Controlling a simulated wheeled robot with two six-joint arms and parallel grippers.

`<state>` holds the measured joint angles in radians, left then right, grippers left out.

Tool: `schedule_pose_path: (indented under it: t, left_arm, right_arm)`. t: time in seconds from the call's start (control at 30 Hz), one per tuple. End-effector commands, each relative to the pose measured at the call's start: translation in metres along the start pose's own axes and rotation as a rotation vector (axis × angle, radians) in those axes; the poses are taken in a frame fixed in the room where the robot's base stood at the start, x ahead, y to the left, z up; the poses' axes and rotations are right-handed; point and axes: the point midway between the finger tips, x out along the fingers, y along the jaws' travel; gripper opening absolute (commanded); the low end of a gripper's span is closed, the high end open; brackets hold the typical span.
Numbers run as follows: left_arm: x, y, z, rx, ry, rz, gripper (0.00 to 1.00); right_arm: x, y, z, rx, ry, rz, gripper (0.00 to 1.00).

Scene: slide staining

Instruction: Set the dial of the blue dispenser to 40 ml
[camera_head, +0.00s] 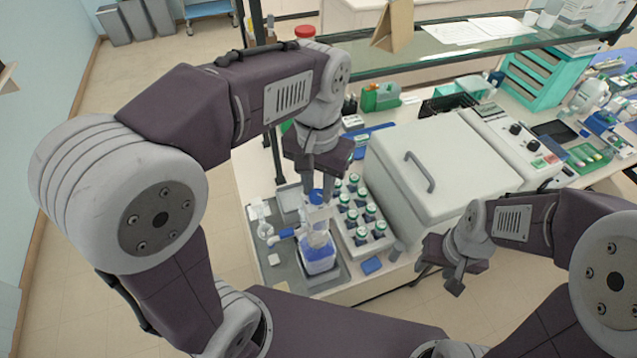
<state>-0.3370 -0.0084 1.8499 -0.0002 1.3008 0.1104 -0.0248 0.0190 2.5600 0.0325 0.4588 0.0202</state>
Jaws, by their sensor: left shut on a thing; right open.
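The blue dispenser (319,255) is a clear bottle with blue liquid low in it and a blue top. It stands upright on a grey tray (281,271) at the left end of the bench. My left gripper (317,191) comes down from above and is shut on the dispenser's upper part, around its blue top. The dial and its scale are too small and too covered by the gripper to read. My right gripper (456,279) is open and empty, in front of the white box, well to the right of the dispenser.
A rack of several dark bottles with pale caps (362,220) stands just right of the dispenser. A large white lidded box (440,165) is behind my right gripper. A glass shelf (440,57) crosses above the bench. A small blue item (372,265) lies near the front edge.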

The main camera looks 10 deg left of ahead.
Motion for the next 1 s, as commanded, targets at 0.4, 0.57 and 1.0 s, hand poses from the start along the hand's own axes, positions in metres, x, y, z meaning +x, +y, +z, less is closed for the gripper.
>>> schedule_pose_path:
  t: [0.4,0.57,1.0]
  left_arm:
    - [-0.0005,-0.0002,-0.0005,-0.037,0.002,0.0,0.0]
    - [-0.0005,-0.0002,-0.0005,-0.036,0.003,0.0,0.0]
    - [-0.0011,-0.0001,-0.0003,-0.036,0.001,0.0,0.49]
  right_arm:
    - [-0.0014,0.0,-0.0001,0.0,0.0,0.0,0.48]
    - [-0.0014,0.0,-0.0001,0.0,0.0,0.0,0.48]
    - [-0.0012,0.0,-0.0001,0.0,0.0,0.0,0.48]
